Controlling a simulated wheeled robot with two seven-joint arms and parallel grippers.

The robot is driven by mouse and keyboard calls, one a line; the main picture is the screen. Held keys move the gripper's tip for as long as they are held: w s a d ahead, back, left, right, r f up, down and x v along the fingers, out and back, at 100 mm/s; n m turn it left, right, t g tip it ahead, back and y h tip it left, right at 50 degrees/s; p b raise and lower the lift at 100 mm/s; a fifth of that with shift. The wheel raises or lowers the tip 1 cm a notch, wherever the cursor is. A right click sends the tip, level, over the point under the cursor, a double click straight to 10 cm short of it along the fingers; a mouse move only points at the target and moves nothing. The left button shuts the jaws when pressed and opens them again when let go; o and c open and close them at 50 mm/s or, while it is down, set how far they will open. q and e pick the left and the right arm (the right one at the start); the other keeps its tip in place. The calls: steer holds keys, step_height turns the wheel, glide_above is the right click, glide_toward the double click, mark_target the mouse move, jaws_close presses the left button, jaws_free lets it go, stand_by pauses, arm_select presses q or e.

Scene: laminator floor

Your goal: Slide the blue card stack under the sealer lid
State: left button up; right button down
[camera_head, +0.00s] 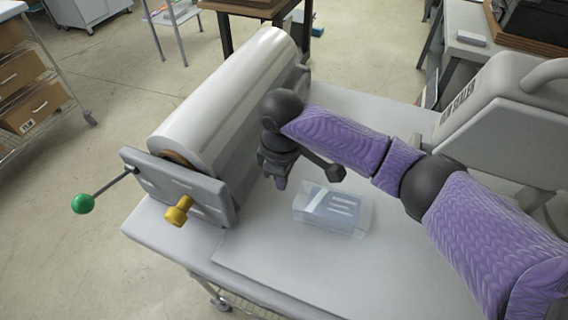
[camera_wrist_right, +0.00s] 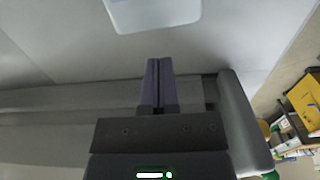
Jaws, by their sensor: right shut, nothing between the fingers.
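The blue card stack (camera_head: 333,210) is a pale blue, glassy-looking block with white bars on top, lying flat on the grey table. The sealer (camera_head: 505,95) stands at the right of the head view, a grey machine with its name on the side and a handle on top. Part of its base is hidden by my right arm. My right gripper (camera_head: 279,182) is shut and empty, pointing down just left of the card stack and apart from it. In the wrist view its purple fingers (camera_wrist_right: 158,84) are together; a pale rounded object (camera_wrist_right: 152,14) shows at the top edge.
A laminator with a large white roll (camera_head: 232,95), yellow knob (camera_head: 178,211) and green-ended crank (camera_head: 83,204) stands along the table's left side. The table (camera_head: 300,265) is clear in front of the card stack. A shelf with boxes (camera_head: 38,105) stands at far left.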

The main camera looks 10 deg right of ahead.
mark_target(301, 205)
step_height(301, 205, down, 4)
steer(key=shift+f, duration=0.1)
steer(key=d, duration=0.1)
steer(key=s+d, duration=0.1)
steer(key=s+d+p, duration=0.1)
steer(key=shift+r, duration=0.35)
steer(key=shift+d+f, duration=0.1)
steer(key=shift+d, duration=0.1)
steer(key=shift+s, duration=0.1)
